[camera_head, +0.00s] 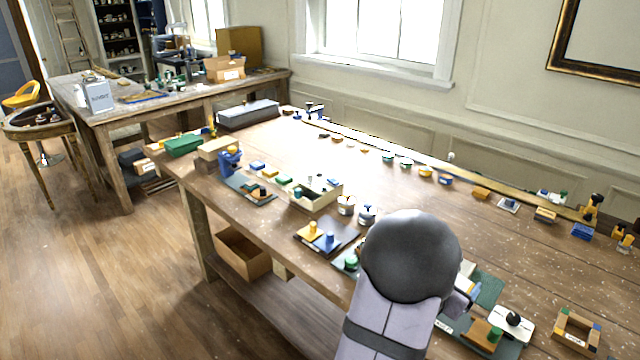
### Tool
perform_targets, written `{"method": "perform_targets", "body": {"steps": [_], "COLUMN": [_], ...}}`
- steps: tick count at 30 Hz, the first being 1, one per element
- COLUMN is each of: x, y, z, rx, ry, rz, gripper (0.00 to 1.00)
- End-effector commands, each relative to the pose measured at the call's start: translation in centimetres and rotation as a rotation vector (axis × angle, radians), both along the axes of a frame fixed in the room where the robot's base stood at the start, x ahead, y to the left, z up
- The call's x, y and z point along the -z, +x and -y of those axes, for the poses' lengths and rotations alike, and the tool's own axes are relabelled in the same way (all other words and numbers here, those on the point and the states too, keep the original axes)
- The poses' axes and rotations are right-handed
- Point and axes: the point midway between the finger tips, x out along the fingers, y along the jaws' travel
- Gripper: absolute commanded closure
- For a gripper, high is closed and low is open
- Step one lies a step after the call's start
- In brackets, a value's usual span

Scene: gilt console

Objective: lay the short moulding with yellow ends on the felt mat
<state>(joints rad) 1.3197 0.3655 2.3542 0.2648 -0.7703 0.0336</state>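I cannot pick out the short moulding with yellow ends with certainty; small yellow-marked pieces are scattered over the bench, and my arm covers part of it. A dark green mat (489,291) shows partly behind my arm at the lower right, and it may be the felt mat. A dark grey mat (347,229) lies left of my arm with yellow and blue pieces on it. My arm's rounded dark joint and pale link fill the lower middle. My gripper is not visible, so its hold cannot be seen.
A long gilt moulding (465,178) runs along the bench (300,160). The bench's middle right is mostly clear.

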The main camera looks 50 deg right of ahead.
Motion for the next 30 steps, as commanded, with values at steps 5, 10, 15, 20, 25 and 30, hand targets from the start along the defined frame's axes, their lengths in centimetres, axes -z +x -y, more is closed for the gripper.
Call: {"method": "perform_targets", "body": {"steps": [5,10,15,20,25,30], "x": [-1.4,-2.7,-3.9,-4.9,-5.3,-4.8], "y": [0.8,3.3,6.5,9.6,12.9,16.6], "z": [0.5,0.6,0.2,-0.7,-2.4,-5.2], "rx": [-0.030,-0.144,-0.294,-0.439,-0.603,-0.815], "ry": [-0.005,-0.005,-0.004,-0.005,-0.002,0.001], "rz": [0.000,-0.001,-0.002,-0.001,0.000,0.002], "gripper": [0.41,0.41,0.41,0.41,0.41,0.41]}}
